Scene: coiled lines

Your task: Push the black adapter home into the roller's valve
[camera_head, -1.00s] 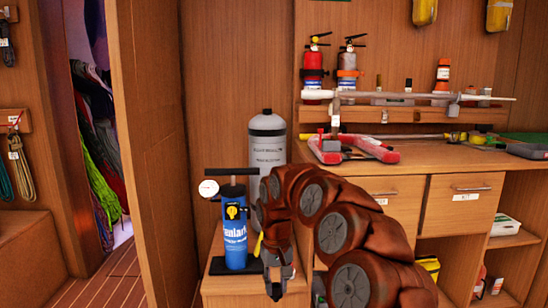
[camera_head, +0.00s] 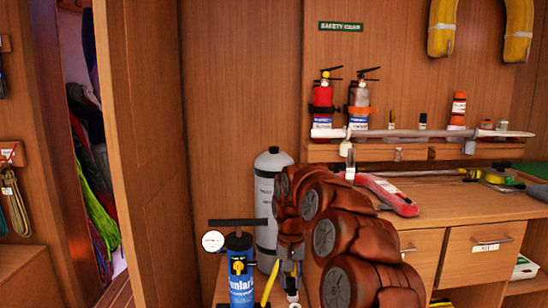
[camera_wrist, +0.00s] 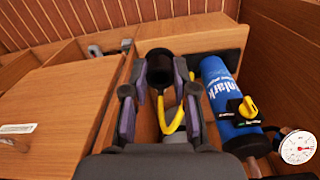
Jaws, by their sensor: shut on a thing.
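My gripper (camera_wrist: 160,72) is shut on the black adapter (camera_wrist: 158,58), a short dark cylinder with a round open mouth, in the wrist view. The yellow hose (camera_wrist: 178,122) curves beside the adapter, between the fingers. In the head view my gripper (camera_head: 290,282) points down, just right of the blue pump (camera_head: 241,285); the adapter cannot be made out there. The pump also shows in the wrist view (camera_wrist: 218,85), right of my fingers, with its black handle behind. I cannot identify the roller or its valve in either view.
A grey cylinder (camera_head: 268,235) stands behind the pump, close to my arm. The wooden counter (camera_head: 455,205) with a red-handled tool (camera_head: 390,195) lies right. A round gauge (camera_wrist: 298,148) sticks out beside the pump. A wooden door (camera_head: 150,150) stands at the left.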

